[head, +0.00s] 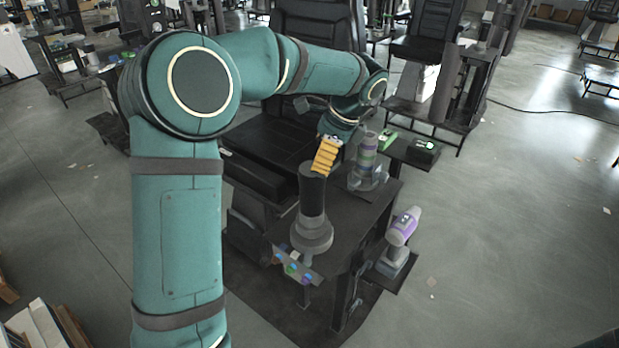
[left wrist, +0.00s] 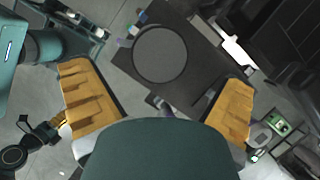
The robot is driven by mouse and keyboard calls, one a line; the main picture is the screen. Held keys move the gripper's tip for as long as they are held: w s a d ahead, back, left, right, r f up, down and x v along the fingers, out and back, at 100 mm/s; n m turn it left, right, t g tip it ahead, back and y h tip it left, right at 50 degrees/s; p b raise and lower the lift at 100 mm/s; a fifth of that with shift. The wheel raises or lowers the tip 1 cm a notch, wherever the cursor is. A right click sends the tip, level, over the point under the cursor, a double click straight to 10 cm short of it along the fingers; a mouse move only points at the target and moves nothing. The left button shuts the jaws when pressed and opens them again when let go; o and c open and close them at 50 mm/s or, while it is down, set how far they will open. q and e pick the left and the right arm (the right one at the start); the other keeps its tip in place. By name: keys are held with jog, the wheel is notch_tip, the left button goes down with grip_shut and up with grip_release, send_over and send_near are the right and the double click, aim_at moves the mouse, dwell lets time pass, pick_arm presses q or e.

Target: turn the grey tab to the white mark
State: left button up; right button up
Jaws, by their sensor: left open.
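A dark upright column (head: 312,196) with a flared grey base stands on the dark table (head: 345,232). Its round dark top shows from above in the left wrist view (left wrist: 160,54). My left gripper (head: 326,155), with orange fingers, is just above and slightly right of this top in the head view. In the left wrist view its fingers are spread wide, with nothing held between them; the round top lies beyond them. I cannot make out the grey tab or the white mark for certain in either view.
A banded grey, green and purple column (head: 366,160) stands behind on the table. A panel with coloured buttons (head: 293,266) is at the front edge. A purple-and-grey device (head: 401,232) stands lower right. Black chairs are behind; open floor lies right.

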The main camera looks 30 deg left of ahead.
aim_at(309, 176)
pick_arm(q)
jog(key=x, duration=0.6)
jog(key=shift+f+b, duration=0.25)
jog(key=shift+b, duration=0.15)
jog(key=c, duration=1.3)
